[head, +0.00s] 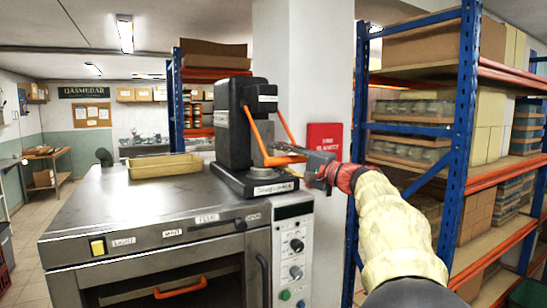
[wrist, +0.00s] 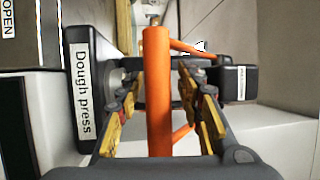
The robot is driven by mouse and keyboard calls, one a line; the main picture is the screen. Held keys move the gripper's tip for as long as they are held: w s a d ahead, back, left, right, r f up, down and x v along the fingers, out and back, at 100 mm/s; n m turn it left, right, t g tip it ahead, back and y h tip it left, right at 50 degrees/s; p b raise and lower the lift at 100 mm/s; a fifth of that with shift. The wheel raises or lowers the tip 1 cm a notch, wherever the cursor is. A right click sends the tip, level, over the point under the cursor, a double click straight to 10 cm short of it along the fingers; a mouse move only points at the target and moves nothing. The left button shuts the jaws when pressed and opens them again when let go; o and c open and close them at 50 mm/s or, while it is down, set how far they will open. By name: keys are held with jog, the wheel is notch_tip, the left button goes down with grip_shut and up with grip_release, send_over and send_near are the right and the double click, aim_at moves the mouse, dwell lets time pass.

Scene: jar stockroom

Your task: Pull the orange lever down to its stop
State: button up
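The orange lever (head: 258,136) is on a black press (head: 234,130) that stands on a steel oven top. Its two arms slope from high on the press down to a crossbar low at the front right. My gripper (head: 312,168) is at the right end of this crossbar, reaching in from the right. In the wrist view the lever's orange bar (wrist: 158,95) runs between my two yellow-padded fingers. A gap seems to show on each side of the bar, so the fingers look open around it. The press's "Dough press" label (wrist: 83,92) is at left.
The steel oven (head: 130,205) has a wooden tray (head: 165,166) on top, left of the press. A control panel with knobs (head: 293,260) is below my gripper. A white pillar (head: 290,70) and blue-orange shelving (head: 460,130) stand behind and right.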

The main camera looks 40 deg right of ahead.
jog(key=s, duration=0.3)
jog(key=s+d, duration=0.1)
jog(key=s, duration=0.2)
jog(key=s+f, duration=0.1)
jog(key=s, duration=0.2)
jog(key=shift+s+d+f, duration=0.1)
jog(key=shift+s+d, duration=0.15)
jog(key=shift+s, duration=0.1)
